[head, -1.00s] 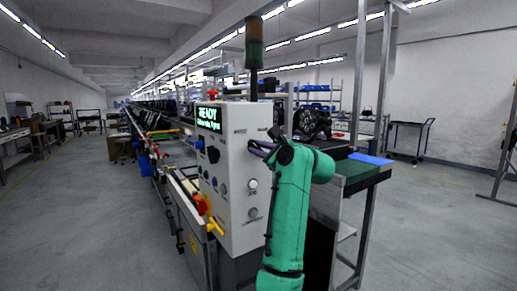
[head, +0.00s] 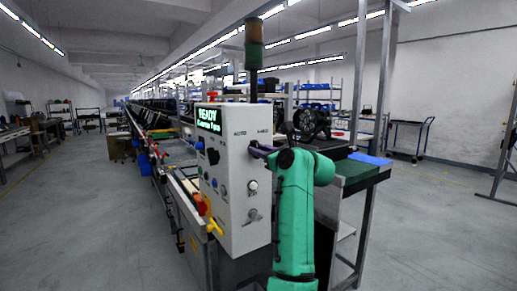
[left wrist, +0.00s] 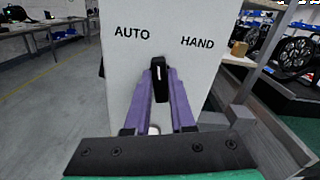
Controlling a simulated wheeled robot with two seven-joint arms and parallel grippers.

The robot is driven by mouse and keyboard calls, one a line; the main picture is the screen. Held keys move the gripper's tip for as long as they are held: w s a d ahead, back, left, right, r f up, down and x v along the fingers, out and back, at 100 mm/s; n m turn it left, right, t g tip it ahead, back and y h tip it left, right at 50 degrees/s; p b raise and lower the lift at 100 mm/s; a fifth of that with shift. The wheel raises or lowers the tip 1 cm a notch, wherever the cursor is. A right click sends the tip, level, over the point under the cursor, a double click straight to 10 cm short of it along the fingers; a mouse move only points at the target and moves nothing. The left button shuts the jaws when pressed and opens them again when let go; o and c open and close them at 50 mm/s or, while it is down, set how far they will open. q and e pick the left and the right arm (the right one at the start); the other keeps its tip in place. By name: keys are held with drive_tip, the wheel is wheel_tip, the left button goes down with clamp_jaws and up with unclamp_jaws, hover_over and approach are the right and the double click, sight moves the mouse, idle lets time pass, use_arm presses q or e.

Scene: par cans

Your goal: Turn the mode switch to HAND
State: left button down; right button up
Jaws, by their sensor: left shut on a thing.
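The mode switch is a black knob (left wrist: 160,82) on the white face of the control box (head: 232,210). In the left wrist view it sits below the AUTO (left wrist: 131,32) and HAND (left wrist: 197,43) labels, and its upper end points roughly between them. My left gripper (left wrist: 161,76) has its two purple fingers on either side of the knob, shut on it. In the head view this gripper (head: 258,149) reaches the box from the right, and my green arm hides part of the box's right edge. The knob is not clear there. My right gripper is not in view.
The box also carries a lit green READY display (head: 208,119), several buttons, and red and yellow handles at its lower left. A signal tower (head: 253,50) stands above it. A bench with a green mat (head: 362,178) lies close to the right of my arm.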

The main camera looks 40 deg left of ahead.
use_arm(q)
drive_tip(key=m+p, duration=0.4)
drive_tip(key=m, duration=0.6)
drive_tip(key=shift+w+p, duration=0.2)
drive_tip(key=shift+p, duration=0.2)
drive_tip(key=shift+m, duration=0.4)
drive_tip(key=c, duration=0.8)
unclamp_jaws()
drive_tip(key=shift+o, duration=0.2)
drive_tip(key=shift+d+f, duration=0.1)
drive_tip(key=shift+d, duration=0.05)
